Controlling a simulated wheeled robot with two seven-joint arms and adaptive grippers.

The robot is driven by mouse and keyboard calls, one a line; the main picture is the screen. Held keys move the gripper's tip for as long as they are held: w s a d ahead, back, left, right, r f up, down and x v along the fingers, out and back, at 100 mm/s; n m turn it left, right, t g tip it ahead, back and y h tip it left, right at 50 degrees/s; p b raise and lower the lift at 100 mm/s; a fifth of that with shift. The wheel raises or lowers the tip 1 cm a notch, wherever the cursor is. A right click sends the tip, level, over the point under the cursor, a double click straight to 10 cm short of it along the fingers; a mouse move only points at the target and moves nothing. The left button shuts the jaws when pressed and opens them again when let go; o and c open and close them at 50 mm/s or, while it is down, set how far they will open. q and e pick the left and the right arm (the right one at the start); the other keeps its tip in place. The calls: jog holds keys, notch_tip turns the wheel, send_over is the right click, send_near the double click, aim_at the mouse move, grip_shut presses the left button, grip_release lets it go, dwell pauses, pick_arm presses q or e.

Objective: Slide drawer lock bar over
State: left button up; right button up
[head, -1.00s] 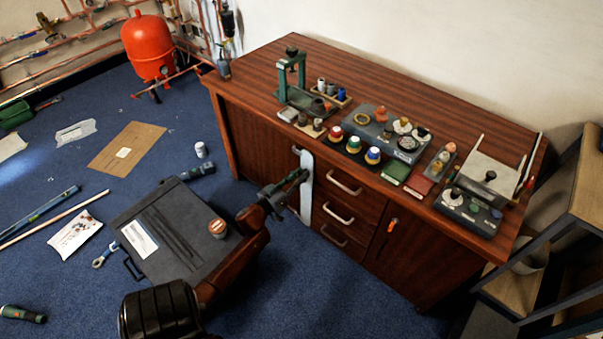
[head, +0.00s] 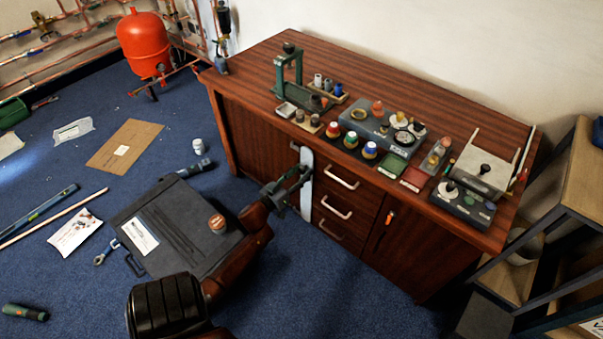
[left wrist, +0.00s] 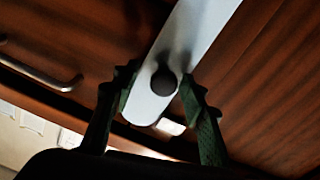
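The drawer lock bar (head: 307,180) is a pale, flat, upright strip on the cabinet front, at the left edge of the drawer column. My right gripper is out of view.
Three drawers (head: 333,208) with pale handles are right of the bar. The crowded cabinet top (head: 262,70) is above.

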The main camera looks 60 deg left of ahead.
pick_arm(q)
jog(key=v, duration=1.2)
dwell(0.4)
